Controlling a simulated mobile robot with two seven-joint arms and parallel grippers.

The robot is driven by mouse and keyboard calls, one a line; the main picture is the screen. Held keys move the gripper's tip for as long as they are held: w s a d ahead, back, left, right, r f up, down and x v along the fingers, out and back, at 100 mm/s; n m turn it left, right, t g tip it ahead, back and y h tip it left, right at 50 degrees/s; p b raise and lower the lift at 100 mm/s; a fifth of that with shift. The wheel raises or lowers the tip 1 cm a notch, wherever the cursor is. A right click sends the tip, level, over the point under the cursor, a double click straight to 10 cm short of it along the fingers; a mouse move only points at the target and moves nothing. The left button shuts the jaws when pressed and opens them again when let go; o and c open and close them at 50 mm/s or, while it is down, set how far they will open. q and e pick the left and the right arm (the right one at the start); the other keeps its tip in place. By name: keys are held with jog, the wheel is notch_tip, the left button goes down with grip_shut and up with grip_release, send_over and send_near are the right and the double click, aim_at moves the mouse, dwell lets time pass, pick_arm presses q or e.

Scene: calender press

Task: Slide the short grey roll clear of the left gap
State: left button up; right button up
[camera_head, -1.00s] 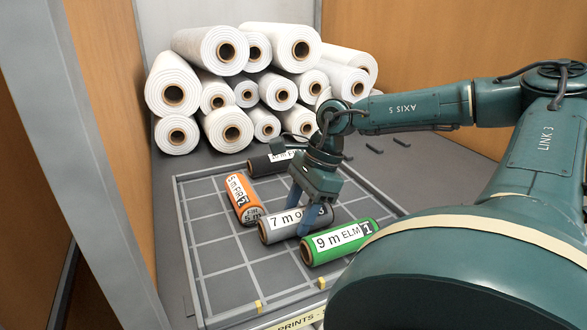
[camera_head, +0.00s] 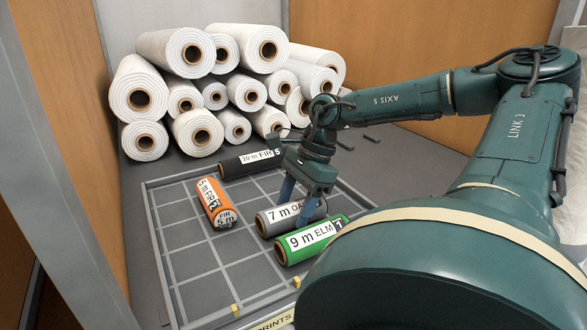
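The short grey roll (camera_head: 267,224), with a white label starting "7 m OA", lies in the gridded tray (camera_head: 152,225). My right gripper (camera_head: 297,202) comes down over it from above, one blue finger on its far side and one on its near side, and looks shut on it. The fingers cover part of the label, and the roll's right end is hard to see. An orange roll (camera_head: 213,197) lies to its left, with bare grid between them. A green "9 m ELM" roll (camera_head: 310,240) lies close along its near side. My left gripper is not in view.
A black "10 m FIR" roll (camera_head: 235,168) lies at the tray's back. White rolls (camera_head: 190,95) are stacked behind. The tray's front left is bare. Small dark pieces (camera_head: 372,138) lie on the floor right of the stack.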

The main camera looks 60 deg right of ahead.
jog(key=shift+o, duration=1.3)
jog(key=v, duration=1.3)
jog(key=shift+s+r, duration=0.1)
